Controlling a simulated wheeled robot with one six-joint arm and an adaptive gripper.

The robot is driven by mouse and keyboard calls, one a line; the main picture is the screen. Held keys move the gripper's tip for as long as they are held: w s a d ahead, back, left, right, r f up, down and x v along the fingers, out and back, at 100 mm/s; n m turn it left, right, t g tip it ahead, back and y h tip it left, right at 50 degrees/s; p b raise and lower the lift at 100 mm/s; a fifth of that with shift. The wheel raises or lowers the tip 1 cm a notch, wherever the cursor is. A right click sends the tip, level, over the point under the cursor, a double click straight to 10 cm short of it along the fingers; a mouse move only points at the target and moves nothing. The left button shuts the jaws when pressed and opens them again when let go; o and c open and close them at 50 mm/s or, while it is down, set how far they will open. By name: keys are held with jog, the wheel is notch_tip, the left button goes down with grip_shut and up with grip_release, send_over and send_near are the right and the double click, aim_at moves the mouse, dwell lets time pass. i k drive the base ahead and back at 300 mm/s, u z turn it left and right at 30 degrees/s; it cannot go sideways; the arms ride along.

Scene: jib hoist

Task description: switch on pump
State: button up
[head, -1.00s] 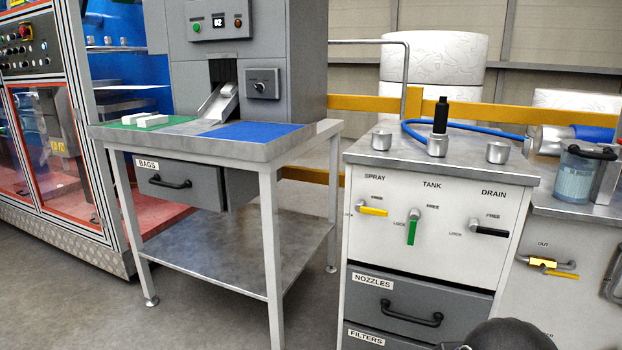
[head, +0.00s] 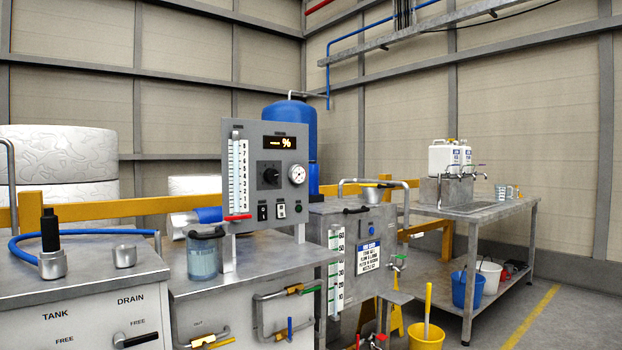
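A grey control panel (head: 273,170) stands upright on the middle bench. It carries an amber display (head: 279,142) ending in a % sign, a black rotary knob (head: 270,175) and a round gauge (head: 297,174). Below them are a small black switch (head: 263,212), a pale switch plate (head: 281,211) and a green button (head: 298,208). Their labels are too small to read, so I cannot tell which one is the pump's or how it is set. My gripper is not in view.
A clear jug (head: 203,258) stands left of the panel. A flow tube with a red lever (head: 237,217) is on its left side. A grey tank (head: 355,260) stands to the right. The yellow bucket (head: 426,332) is on the floor. Open floor (head: 560,310) lies at the right.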

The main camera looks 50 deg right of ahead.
aim_at(263, 215)
jog(key=z, duration=0.7)
jog(key=k, duration=1.35)
jog(key=u, duration=0.35)
jog(key=i, duration=0.25)
jog(key=z, duration=1.05)
jog(key=i, duration=1.6)
jog(key=u, duration=0.45)
